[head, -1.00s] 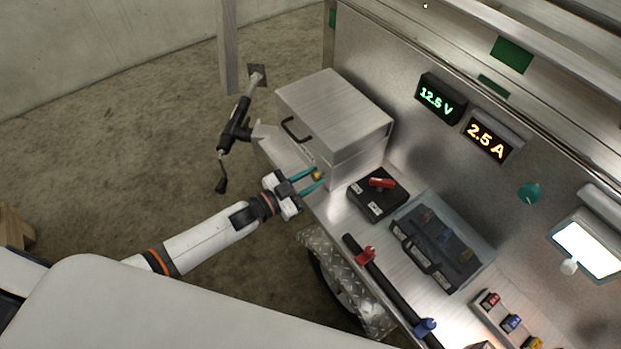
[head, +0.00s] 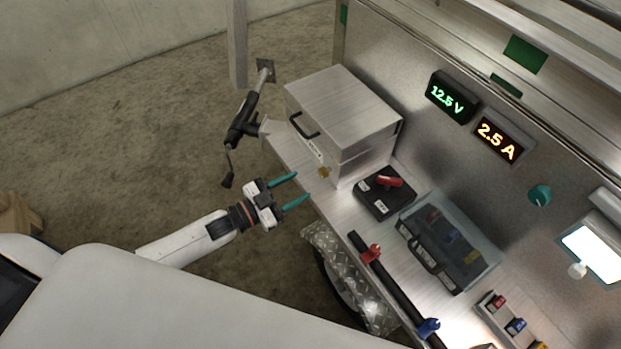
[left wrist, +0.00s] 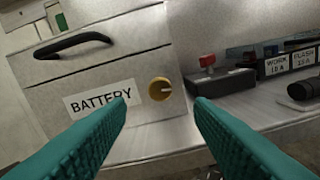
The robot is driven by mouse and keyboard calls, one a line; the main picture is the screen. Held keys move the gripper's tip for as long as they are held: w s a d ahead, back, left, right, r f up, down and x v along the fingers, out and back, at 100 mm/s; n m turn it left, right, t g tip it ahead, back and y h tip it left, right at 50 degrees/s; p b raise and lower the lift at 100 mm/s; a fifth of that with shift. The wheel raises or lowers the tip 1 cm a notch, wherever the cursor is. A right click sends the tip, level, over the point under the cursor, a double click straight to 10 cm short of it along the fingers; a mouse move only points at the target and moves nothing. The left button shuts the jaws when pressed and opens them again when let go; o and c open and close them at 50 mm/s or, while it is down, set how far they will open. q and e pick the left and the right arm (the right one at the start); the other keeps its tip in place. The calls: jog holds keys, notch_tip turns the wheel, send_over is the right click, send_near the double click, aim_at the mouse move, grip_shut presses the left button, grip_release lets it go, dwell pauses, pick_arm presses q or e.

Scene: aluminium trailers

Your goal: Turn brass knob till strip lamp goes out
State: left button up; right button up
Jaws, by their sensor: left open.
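The brass knob (head: 324,172) is on the front of the aluminium box, beside its label. In the left wrist view the knob (left wrist: 160,89) is round, with a pale mark pointing right, next to the BATTERY label (left wrist: 101,97). My left gripper (head: 301,186) is open and empty, its teal fingers pointing at the box front, apart from the knob. In the left wrist view the knob shows between and beyond the fingertips (left wrist: 160,105). A rectangular lamp (head: 592,250) on the wall at right glows white; I cannot tell whether it is the strip lamp. My right gripper is not in view.
The box (head: 345,100) has a black handle. Beside it are a black switch with a red lever (head: 390,181) and a clear-covered case (head: 455,245). Displays read 12.5 V (head: 450,98) and 2.5 A (head: 497,139). The floor left of the bench is mostly clear.

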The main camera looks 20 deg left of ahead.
pick_arm(q)
jog(key=v, duration=0.5)
dwell(0.4)
jog(key=s+a+f+n+g+y, duration=0.1)
jog(key=s+a+f+n+y, duration=0.15)
jog(key=f, duration=0.55)
jog(key=s+a+f+n+g+y, duration=0.1)
jog(key=s+a+f+g+y, duration=0.15)
jog(key=f, duration=0.55)
jog(key=s+a+f+n+y, duration=0.2)
jog(key=f+y, duration=0.2)
jog(key=f, duration=0.3)
jog(key=s+d+f+n+g, duration=0.1)
jog(key=s+d+f+g, duration=0.1)
jog(key=s+f, duration=0.3)
jog(key=s+d+f+g+y+p, duration=0.1)
jog(key=s+f+g, duration=0.3)
jog(key=s, duration=0.9)
jog(key=s+d+f+n+g+y, duration=0.1)
jog(key=s+d+f+g, duration=0.1)
jog(key=s+f, duration=0.4)
jog(key=s+g, duration=0.1)
jog(key=s, duration=0.2)
jog(key=shift+s+d+f+n+g+p, duration=0.15)
jog(key=shift+d+f+n+g+p, duration=0.05)
jog(key=shift+d+n+g+p, duration=0.15)
